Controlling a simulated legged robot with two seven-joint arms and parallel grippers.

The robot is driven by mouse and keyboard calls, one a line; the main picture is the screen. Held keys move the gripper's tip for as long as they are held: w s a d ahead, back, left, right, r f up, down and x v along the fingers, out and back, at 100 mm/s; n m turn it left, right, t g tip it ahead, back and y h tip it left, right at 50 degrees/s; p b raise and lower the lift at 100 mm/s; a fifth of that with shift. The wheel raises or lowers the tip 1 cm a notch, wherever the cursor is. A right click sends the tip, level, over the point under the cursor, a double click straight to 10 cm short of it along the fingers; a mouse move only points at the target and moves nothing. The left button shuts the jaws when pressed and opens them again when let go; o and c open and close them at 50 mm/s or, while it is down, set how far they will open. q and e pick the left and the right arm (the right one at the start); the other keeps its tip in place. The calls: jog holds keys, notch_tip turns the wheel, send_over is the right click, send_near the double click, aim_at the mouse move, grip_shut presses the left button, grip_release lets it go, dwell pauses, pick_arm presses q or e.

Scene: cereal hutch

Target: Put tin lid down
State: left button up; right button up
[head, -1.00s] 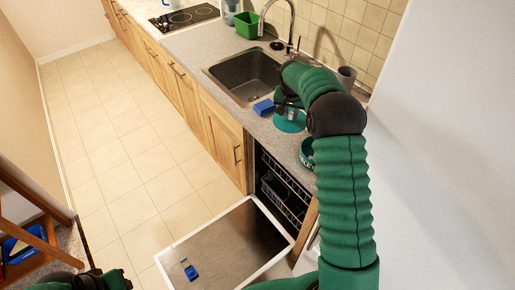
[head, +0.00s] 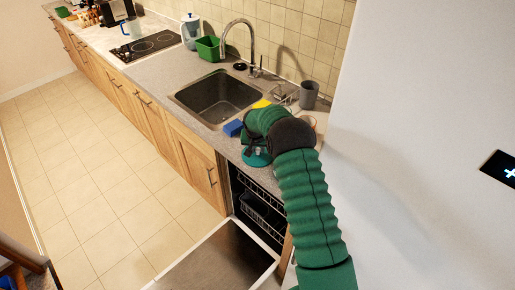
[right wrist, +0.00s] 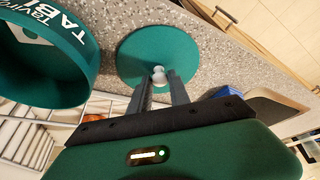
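The tin lid (right wrist: 138,50) is a round green disc with a pale knob (right wrist: 158,75), seen in the right wrist view over the speckled counter. It also shows in the head view as a teal disc (head: 256,159) near the counter's front edge. My right gripper (right wrist: 159,78) has its two dark fingers on either side of the knob, with no clear gap. The lid lies flat at or very near the counter top; contact is hard to tell. The green tin (right wrist: 45,60) with white lettering is left of the lid in the right wrist view. My left gripper is out of view.
A blue sponge (head: 233,128) lies close left of the lid, by the sink (head: 217,97). The open dishwasher door (head: 215,262) and its rack (head: 262,210) are below the counter. A grey cup (head: 309,95) stands by the wall.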

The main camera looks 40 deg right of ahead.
jog(key=o, duration=0.4)
jog(key=shift+d, duration=0.15)
jog(key=shift+c, duration=0.2)
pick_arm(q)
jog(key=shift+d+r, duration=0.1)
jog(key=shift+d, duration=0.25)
pick_arm(e)
jog(key=shift+d+f, duration=0.1)
jog(key=shift+d, duration=0.05)
